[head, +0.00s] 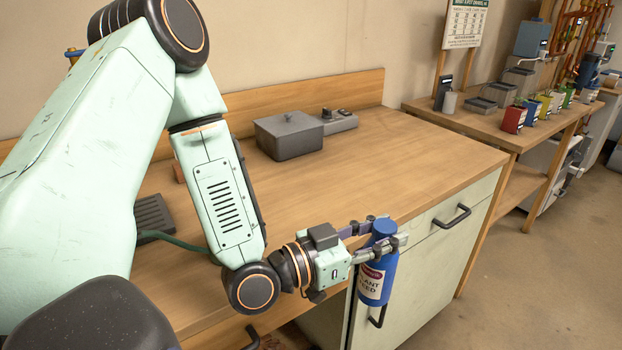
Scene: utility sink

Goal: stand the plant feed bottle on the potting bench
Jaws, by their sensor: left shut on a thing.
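The plant feed bottle (377,270) is blue with a white and red label reading "PLANT FEED". It is upright, in front of the near cabinet's drawer and door fronts. My left gripper (385,238) is shut on the bottle's upper part, one finger on each side. The bottle hangs in the air at the counter's front edge, not standing on a surface. A wooden bench (425,105) at the back right holds several coloured pots and may be the potting bench. My right gripper is not in view.
The near wooden counter (400,160) carries a grey lidded box (289,137) and a small grey device (338,121) at its back. A dark ribbed tray (153,214) lies at left. Drawer handles jut from the cabinet (420,255). Floor at right is clear.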

